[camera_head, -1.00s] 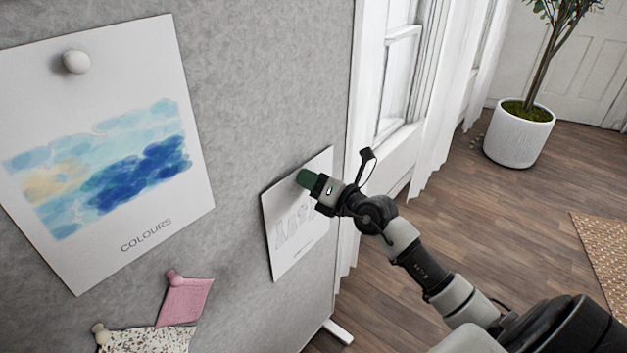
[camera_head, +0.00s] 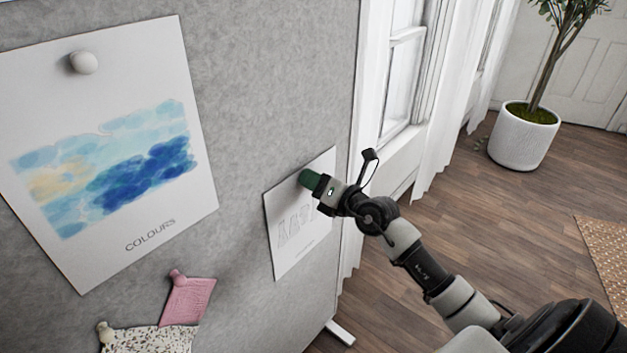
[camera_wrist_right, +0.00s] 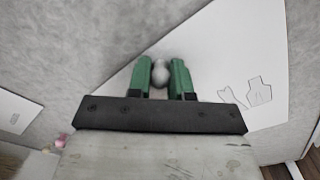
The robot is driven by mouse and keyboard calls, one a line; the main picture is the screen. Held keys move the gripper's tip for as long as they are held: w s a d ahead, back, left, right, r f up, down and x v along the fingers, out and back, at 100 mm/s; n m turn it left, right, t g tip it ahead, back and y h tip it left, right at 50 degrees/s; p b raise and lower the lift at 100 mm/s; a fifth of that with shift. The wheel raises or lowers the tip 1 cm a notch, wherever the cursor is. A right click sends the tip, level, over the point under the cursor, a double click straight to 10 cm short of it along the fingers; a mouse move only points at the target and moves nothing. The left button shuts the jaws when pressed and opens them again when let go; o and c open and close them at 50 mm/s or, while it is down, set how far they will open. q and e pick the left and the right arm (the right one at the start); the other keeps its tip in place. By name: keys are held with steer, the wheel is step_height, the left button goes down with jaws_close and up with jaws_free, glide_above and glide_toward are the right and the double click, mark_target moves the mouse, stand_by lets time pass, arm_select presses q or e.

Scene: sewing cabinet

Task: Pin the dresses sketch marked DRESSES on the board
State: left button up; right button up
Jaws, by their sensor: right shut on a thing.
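The dresses sketch (camera_head: 290,240), a white sheet with faint grey dress outlines, lies against the grey board (camera_head: 270,80) near its right edge. Its lettering is too small to read. My right gripper (camera_head: 306,178) is at the sheet's upper part, its green fingers pointing at the board. In the right wrist view, the green fingers (camera_wrist_right: 160,75) are shut on a round grey-white pin (camera_wrist_right: 160,74) in front of the sheet (camera_wrist_right: 210,60). I cannot tell whether the pin has entered the board. My left gripper is not in view.
A COLOURS sheet (camera_head: 150,215) hangs under a white pin (camera_head: 84,62) at the left. Pink (camera_head: 188,300) and speckled (camera_head: 150,340) fabric swatches hang below. A window, curtain and potted plant (camera_head: 525,135) stand to the right, with open wooden floor (camera_head: 460,220).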

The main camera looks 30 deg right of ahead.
steer(key=o, duration=0.9)
steer(key=shift+w, duration=0.1)
steer(key=shift+b+v, duration=0.6)
steer(key=shift+v, duration=4.8)
